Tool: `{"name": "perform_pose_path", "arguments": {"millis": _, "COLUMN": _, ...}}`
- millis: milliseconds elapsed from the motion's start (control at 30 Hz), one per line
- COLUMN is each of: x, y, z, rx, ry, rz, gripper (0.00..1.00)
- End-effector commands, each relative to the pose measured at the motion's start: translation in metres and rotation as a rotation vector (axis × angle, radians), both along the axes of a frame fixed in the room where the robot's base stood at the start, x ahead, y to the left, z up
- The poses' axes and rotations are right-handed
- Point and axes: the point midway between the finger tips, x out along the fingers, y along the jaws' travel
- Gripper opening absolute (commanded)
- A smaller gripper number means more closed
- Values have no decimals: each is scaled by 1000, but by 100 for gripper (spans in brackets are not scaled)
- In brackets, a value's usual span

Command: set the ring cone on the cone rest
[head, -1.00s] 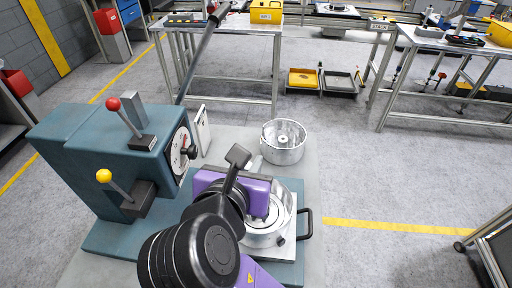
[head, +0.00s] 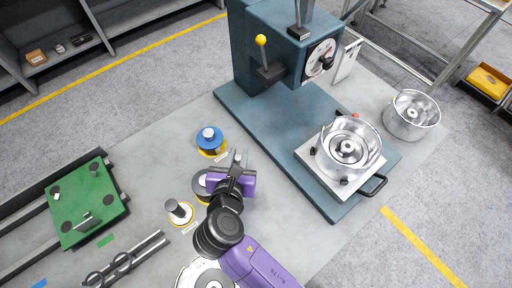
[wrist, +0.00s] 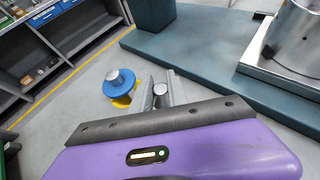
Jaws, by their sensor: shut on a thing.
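My gripper (head: 238,160) hangs over the grey bench, shut. In the wrist view, a small round silver knob (wrist: 160,88) shows between its fingers. I take it as part of the ring cone, but the rest of the piece is hidden. A dark disc (head: 201,183) on a yellow-edged base lies just left of my gripper and is partly covered by it. Which base is the cone rest cannot be told, as the labels are too small.
A blue disc with a silver knob (head: 210,138) sits on a yellow base beyond my gripper. A teal press (head: 285,120) bears a plate with a metal drum (head: 350,143). Another drum (head: 411,114) stands right. A green plate (head: 86,205) and metal rods (head: 125,260) lie left.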

Motion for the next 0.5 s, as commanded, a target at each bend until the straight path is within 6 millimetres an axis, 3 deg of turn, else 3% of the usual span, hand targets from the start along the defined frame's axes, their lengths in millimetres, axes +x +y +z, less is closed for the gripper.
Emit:
{"name": "perform_pose_path", "arguments": {"millis": 233, "x": 2, "y": 3, "z": -3, "rx": 0, "ry": 1, "rz": -1, "gripper": 0}}
{"name": "perform_pose_path", "arguments": {"millis": 500, "x": 2, "y": 3, "z": -20, "rx": 1, "ry": 1, "rz": -1, "gripper": 0}}
